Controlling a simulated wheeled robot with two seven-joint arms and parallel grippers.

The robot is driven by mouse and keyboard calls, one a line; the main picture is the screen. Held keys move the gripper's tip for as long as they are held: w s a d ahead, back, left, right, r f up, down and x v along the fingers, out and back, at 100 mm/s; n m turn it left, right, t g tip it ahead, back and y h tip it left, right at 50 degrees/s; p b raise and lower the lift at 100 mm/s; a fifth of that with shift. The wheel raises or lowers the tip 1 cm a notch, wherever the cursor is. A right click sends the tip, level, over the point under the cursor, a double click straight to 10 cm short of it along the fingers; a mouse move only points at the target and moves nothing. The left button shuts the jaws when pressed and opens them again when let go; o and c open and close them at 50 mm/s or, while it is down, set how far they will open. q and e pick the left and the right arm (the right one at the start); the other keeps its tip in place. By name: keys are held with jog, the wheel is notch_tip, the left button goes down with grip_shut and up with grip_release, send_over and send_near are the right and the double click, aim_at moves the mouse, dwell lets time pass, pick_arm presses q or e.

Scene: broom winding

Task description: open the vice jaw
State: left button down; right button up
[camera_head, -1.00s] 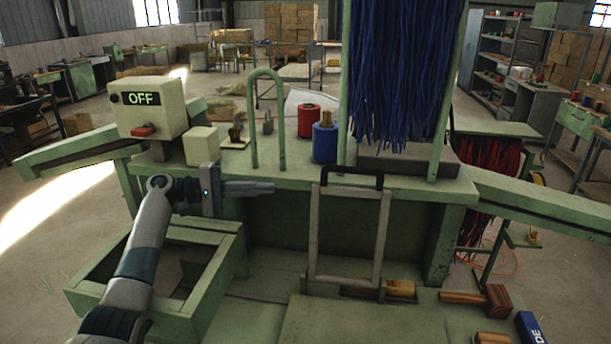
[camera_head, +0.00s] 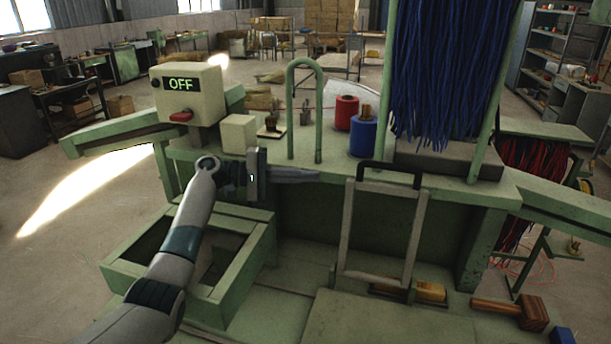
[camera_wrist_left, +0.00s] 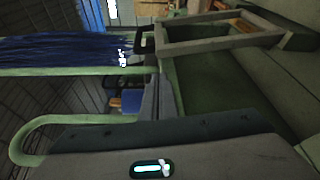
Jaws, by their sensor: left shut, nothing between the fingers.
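An upright grey metal frame with a black handle bar (camera_head: 390,169) stands at the front of the green bench. It looks like the lever of the vice; I cannot clearly make out a separate jaw. A yellow and wooden piece (camera_head: 430,291) sits at its foot. The frame also shows at the top of the left wrist view (camera_wrist_left: 163,33). My left gripper (camera_head: 312,175) is shut and empty, its fingers pointing right toward the frame's upper left corner. A short gap appears between them. My right gripper is in neither view.
The control box (camera_head: 187,90) reads OFF and has a red switch. A green hoop (camera_head: 291,110), a red spool (camera_head: 346,112) and a blue spool (camera_head: 362,136) stand behind the gripper. Blue bristles (camera_head: 445,75) hang at right. A mallet (camera_head: 515,310) lies at front right.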

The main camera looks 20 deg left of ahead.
aim_at(337, 177)
pick_arm(q)
jog(key=x, duration=0.8)
